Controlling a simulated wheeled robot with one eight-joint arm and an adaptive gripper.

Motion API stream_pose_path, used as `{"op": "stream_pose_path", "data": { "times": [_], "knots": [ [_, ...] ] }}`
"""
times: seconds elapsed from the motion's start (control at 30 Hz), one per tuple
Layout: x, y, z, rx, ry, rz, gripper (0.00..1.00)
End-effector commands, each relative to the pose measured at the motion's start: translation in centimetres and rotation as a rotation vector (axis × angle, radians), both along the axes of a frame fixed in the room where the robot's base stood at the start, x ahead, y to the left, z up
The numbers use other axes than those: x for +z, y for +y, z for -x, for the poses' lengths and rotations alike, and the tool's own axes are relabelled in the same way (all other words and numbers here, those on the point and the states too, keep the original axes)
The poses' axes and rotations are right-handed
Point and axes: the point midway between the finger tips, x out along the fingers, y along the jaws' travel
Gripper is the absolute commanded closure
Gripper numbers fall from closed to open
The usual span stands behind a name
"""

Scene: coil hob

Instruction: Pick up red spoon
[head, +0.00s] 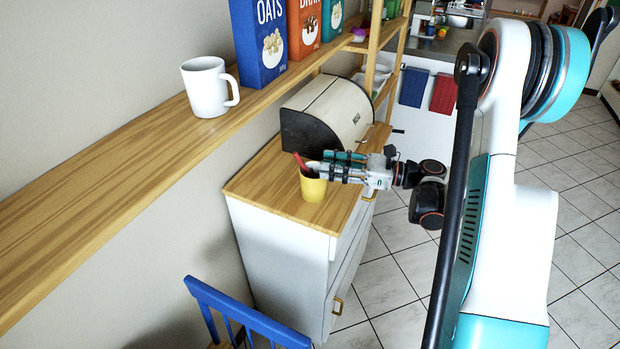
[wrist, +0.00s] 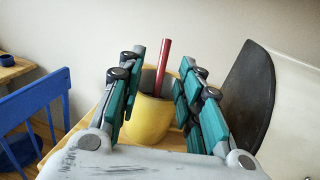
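The red spoon (wrist: 163,66) stands tilted in a yellow cup, its handle sticking up above the rim; its lower end is hidden in the cup. In the head view the red spoon (head: 301,161) shows just left of my fingertips. The yellow cup (head: 313,190) stands on the wooden top of a white cabinet, and it also shows in the wrist view (wrist: 149,121). My gripper (head: 317,168) reaches in from the right over the cup's rim. In the wrist view my gripper (wrist: 162,85) is open, with the spoon handle between the fingers, apart from both.
A bread box (head: 328,112) stands behind the cup on the cabinet top (head: 262,182). A wooden shelf (head: 110,185) with a white mug (head: 207,87) and several boxes runs above on the left. A blue chair (head: 245,315) stands in front.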

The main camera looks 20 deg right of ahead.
Motion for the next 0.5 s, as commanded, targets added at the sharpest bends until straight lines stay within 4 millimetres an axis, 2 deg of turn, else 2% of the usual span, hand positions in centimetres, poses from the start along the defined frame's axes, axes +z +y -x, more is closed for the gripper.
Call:
{"op": "stream_pose_path", "data": {
  "times": [0.03, 0.2, 0.5],
  "knots": [
    [-0.2, 1.0, -0.5, 0.003, 0.0, 0.0, 0.67],
    [-0.1, 3.0, -1.8, 0.001, 0.0, -0.001, 0.67],
    [-0.1, 4.3, -2.9, 0.0, 0.0, -0.001, 0.67]
  ]
}}
